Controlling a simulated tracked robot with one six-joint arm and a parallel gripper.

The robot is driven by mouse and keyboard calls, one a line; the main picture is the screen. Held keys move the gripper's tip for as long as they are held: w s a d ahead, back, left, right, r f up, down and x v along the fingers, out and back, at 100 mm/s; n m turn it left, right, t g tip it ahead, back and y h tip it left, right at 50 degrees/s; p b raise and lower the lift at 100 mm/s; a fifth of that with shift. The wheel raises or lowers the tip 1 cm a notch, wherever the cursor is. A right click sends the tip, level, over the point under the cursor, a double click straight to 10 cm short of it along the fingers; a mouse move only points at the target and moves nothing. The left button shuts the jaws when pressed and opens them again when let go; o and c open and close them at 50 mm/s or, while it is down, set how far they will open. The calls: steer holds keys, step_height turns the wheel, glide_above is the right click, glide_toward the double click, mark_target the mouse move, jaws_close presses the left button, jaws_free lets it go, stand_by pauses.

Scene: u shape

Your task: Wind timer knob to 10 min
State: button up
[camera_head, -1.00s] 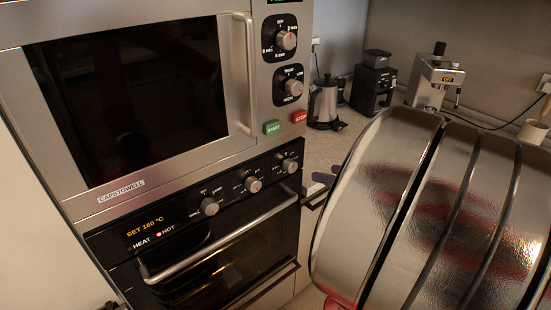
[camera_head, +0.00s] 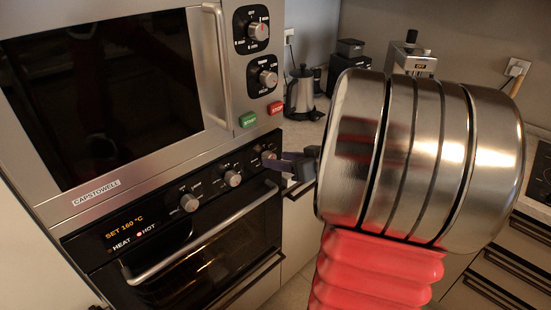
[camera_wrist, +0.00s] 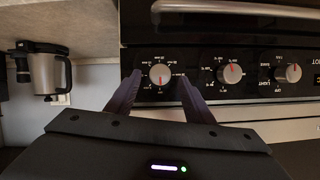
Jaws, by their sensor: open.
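The oven's black control panel carries three silver knobs. The rightmost knob (camera_head: 268,153) has a minute-style scale and looks like the timer knob; its small print is hard to read. In the wrist view, which is upside down, this knob (camera_wrist: 160,75) shows a red mark at the picture's lower side. My gripper (camera_head: 275,161) has purple fingers and is beside the right end of the panel. In the wrist view my gripper (camera_wrist: 160,80) is open, with one finger on each side of the knob. Contact with the knob cannot be told.
The oven door handle (camera_head: 203,236) runs below the panel. The microwave (camera_head: 135,165) above has two knobs and green and red buttons. The middle oven knob (camera_head: 232,178) is close by. A kettle (camera_head: 302,95) stands on the counter behind. My shiny arm fills the right side.

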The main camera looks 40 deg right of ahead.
mark_target(268, 157)
steer(key=x, duration=0.3)
steer(key=shift+c, duration=0.5)
steer(key=c, duration=0.9)
steer(key=shift+d, duration=0.2)
steer(key=shift+c, duration=0.2)
steer(key=shift+a, duration=0.1)
